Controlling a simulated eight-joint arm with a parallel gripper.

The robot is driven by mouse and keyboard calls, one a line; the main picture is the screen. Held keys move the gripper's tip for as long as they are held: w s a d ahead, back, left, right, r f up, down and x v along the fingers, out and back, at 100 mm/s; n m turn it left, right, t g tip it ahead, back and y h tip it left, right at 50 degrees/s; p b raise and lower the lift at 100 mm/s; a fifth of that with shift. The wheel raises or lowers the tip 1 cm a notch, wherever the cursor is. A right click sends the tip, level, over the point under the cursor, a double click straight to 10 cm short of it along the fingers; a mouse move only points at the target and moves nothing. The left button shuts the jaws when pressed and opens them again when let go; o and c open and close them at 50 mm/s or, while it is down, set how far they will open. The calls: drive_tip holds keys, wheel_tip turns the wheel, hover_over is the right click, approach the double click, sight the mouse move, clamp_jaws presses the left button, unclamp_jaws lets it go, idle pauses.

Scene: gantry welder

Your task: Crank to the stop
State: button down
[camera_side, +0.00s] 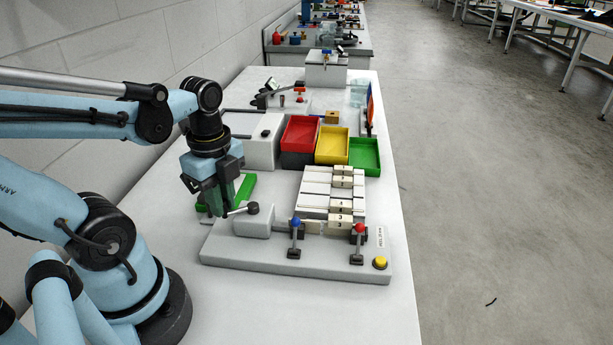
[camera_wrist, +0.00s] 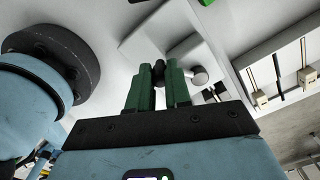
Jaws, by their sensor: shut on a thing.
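The crank in the side view has a dark round hub (camera_side: 252,208) on a light grey block (camera_side: 253,223) at the left of the machine base. A thin arm runs from the hub left to my gripper (camera_side: 223,209). My gripper points down beside the block. In the wrist view, the two green fingers of my gripper (camera_wrist: 159,76) are closed around the crank's dark handle (camera_wrist: 158,66). A pale rounded part (camera_wrist: 187,77) of the crank lies just right of the fingers. Most of the handle is hidden by the fingers in the side view.
The grey base (camera_side: 300,262) carries a blue-knobbed lever (camera_side: 295,224), a red-knobbed lever (camera_side: 360,228) and a yellow button (camera_side: 380,262). Numbered cream blocks stand on white rails behind. Red (camera_side: 300,133), yellow (camera_side: 332,145) and green (camera_side: 365,156) trays lie farther back. The front table is clear.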

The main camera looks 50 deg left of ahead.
drive_tip(key=shift+a+m, duration=0.15)
drive_tip(key=shift+m, duration=0.15)
drive_tip(key=c, duration=1.3)
unclamp_jaws()
drive_tip(key=shift+c, duration=0.2)
wheel_tip(320, 180, up, 12)
drive_tip(key=n+t, duration=0.3)
drive_tip(key=n, duration=0.4)
hover_over(254, 207)
wheel_tip(254, 207, down, 4)
drive_tip(key=w+d+f+n+t, duration=0.3)
drive_tip(key=w+d+n+t, duration=0.1)
drive_tip(key=n, duration=0.4)
drive_tip(key=shift+w+d+f, duration=0.15)
drive_tip(key=shift+f, duration=0.05)
